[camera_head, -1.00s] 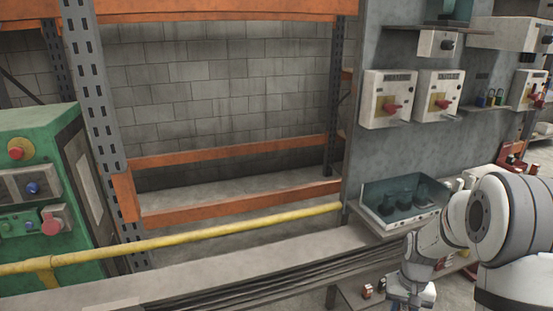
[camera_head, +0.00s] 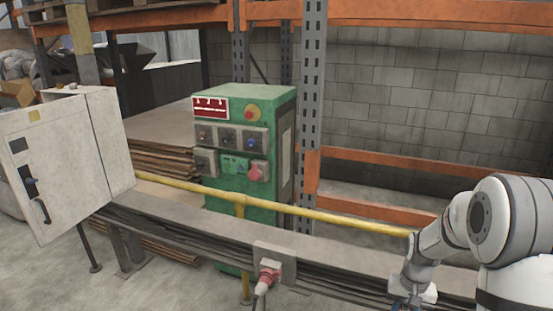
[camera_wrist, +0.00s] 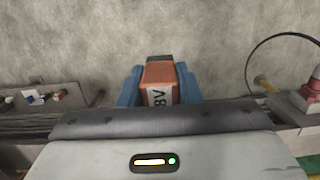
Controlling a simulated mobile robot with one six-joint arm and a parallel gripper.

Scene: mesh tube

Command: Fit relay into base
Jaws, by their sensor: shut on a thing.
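In the head view my gripper is at the bottom edge on the right, mostly cut off, and the relay cannot be made out there. I cannot identify a relay base in either current view.
A white cabinet (camera_head: 68,165) stands at the left and a green control box (camera_head: 235,150) in the middle. A yellow rail (camera_head: 315,214) and a long grey beam (camera_head: 200,225) cross the front. A red plug (camera_head: 268,276) is on the beam. Bare concrete floor shows below.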

